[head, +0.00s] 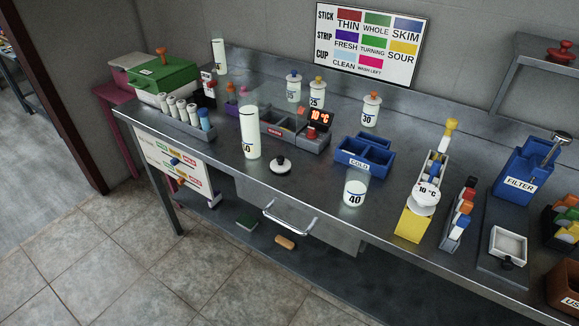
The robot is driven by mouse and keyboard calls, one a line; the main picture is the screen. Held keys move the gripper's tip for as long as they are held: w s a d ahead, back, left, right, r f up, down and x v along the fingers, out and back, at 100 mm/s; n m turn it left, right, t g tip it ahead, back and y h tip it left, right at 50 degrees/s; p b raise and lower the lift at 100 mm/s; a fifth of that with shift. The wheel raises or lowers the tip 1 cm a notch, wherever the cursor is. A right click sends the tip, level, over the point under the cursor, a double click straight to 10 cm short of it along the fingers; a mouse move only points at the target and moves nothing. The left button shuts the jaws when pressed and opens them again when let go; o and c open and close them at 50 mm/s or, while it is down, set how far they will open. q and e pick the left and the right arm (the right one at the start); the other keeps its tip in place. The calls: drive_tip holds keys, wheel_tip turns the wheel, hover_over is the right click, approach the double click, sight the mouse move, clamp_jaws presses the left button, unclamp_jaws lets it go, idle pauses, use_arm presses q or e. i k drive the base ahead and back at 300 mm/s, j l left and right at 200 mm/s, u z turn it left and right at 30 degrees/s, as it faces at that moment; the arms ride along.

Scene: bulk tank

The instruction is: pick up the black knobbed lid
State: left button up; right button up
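A lid with a black knob (280,161) lies on the steel counter (300,195) near its middle. Its disc is pale and the small black knob sits on top, facing up. It stands just right of a tall white cylinder marked 40 (250,133) and in front of a grey divided tray (284,127). A white cup marked 40 (354,192) is to its right and appears to have no lid. Neither of my grippers shows in the head view.
A blue COLD box (364,157) stands right of the lid, behind the white cup. A yellow-based stand (411,223) is further right. A drawer handle (289,216) juts from the counter front. Bare counter lies in front of the lid.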

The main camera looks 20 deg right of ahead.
sight(280, 165)
drive_tip(key=i+j+z, duration=0.1)
drive_tip(key=z, duration=0.3)
drive_tip(key=i+j+z, duration=0.1)
drive_tip(key=j+z, duration=0.15)
drive_tip(key=z, duration=0.15)
drive_tip(key=i+j+z, duration=0.15)
drive_tip(key=j, duration=0.3)
drive_tip(key=j+z, duration=0.2)
drive_tip(key=j, duration=0.2)
drive_tip(key=i+j, duration=0.05)
